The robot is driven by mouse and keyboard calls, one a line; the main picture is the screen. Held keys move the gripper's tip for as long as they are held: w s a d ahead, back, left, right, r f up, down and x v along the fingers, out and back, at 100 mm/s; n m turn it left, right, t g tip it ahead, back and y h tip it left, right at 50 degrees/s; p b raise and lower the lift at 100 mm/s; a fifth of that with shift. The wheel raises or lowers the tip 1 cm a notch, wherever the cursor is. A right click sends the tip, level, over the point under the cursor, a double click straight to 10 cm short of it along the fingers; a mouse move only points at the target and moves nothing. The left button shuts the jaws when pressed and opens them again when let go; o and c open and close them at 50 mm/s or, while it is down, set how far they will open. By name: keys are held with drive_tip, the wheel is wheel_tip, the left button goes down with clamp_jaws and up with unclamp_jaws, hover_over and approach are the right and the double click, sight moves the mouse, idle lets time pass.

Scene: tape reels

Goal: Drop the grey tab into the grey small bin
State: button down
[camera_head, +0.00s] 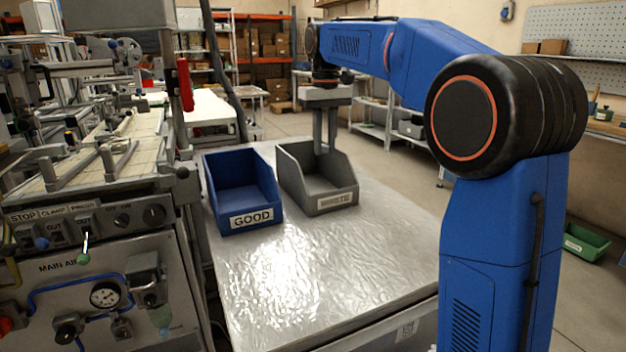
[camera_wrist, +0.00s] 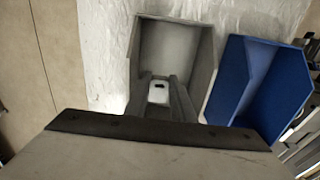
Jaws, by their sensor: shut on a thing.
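The grey small bin (camera_head: 328,202), labelled WASTE, stands on the metal-topped table beside the blue bin. My gripper (camera_head: 325,148) points down over the back part of the grey bin, its fingertips at about rim height or a little inside. In the wrist view my gripper (camera_wrist: 160,88) is shut on a small light grey tab (camera_wrist: 159,93) with a dark slot. The grey bin also shows below it in the wrist view (camera_wrist: 140,45). The tab cannot be made out in the head view. The bin floor that shows looks empty.
A blue bin (camera_head: 252,219) labelled GOOD stands just left of the grey bin. The table top (camera_head: 320,270) in front of both bins is clear. A machine with a control panel (camera_head: 90,225) stands along the table's left side. A green bin (camera_head: 586,243) lies on the floor at right.

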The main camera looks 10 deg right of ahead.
drive_tip(key=c, duration=1.4)
unclamp_jaws()
drive_tip(key=shift+c, duration=0.2)
wheel_tip(320, 180, up, 12)
